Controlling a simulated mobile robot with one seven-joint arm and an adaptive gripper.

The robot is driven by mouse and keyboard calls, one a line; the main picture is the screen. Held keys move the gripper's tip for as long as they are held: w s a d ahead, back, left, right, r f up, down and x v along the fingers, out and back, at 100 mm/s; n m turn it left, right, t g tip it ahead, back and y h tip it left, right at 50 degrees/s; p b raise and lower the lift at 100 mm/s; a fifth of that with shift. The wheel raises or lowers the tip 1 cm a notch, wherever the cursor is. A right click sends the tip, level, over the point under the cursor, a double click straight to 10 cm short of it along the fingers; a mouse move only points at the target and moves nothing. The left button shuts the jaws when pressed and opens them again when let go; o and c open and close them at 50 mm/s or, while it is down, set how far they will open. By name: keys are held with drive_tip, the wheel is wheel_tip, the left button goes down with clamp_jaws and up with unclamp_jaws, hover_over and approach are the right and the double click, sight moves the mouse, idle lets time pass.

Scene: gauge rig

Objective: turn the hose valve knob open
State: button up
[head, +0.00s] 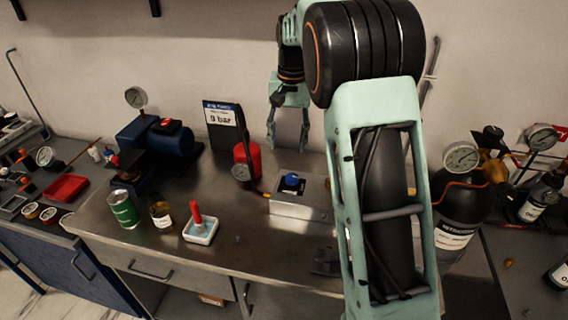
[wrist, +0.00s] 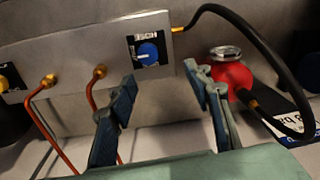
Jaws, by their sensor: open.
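A blue knob (head: 291,179) sits on a grey metal box (head: 300,208) on the bench. In the wrist view the knob (wrist: 148,52) is on a dark square plate on the box (wrist: 80,60), with a pale pointer line across it. My gripper (head: 288,143) hangs above and behind the box in the head view. In the wrist view its two fingers (wrist: 160,78) are apart, with nothing between them. The knob shows just beyond the fingertips, untouched.
A black hose (wrist: 238,20) runs from the box to a red vessel (wrist: 232,75). Copper pipes (wrist: 45,115) leave brass fittings on the box. A sign (head: 222,122) stands behind the red vessel. A blue pump (head: 158,138) and tray with a red handle (head: 200,232) are left.

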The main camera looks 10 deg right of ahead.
sight(292, 176)
drive_tip(key=f, duration=0.3)
drive_tip(key=d+f, duration=0.1)
drive_tip(key=f, duration=0.7)
drive_tip(key=shift+s+d+f, duration=0.2)
drive_tip(key=shift+s, duration=0.1)
drive_tip(key=c, duration=1.1)
